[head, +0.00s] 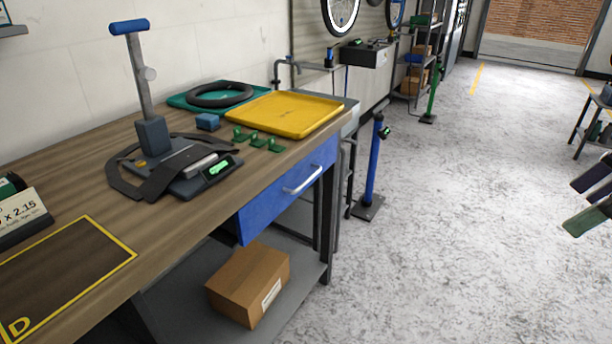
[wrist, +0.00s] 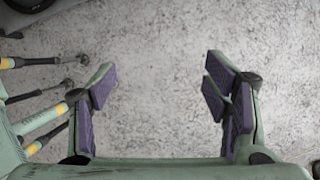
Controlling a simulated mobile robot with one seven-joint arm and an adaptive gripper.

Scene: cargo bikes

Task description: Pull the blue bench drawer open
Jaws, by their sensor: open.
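The blue bench drawer (head: 276,200) sits under the right end of the wooden workbench (head: 75,199). Its front looks flush with the bench frame, and a silver bar handle (head: 303,180) is on it. My gripper (head: 590,197) shows only in part at the right edge of the head view, well to the right of the drawer and apart from it. In the wrist view my gripper (wrist: 158,82) is open with purple pads, and only bare floor shows between the fingers. The drawer is not in the wrist view.
A cardboard box (head: 248,284) lies on the shelf below the drawer. A blue stand (head: 373,165) rises from the floor behind the bench's right end. A yellow tray (head: 284,113) is on the bench top.

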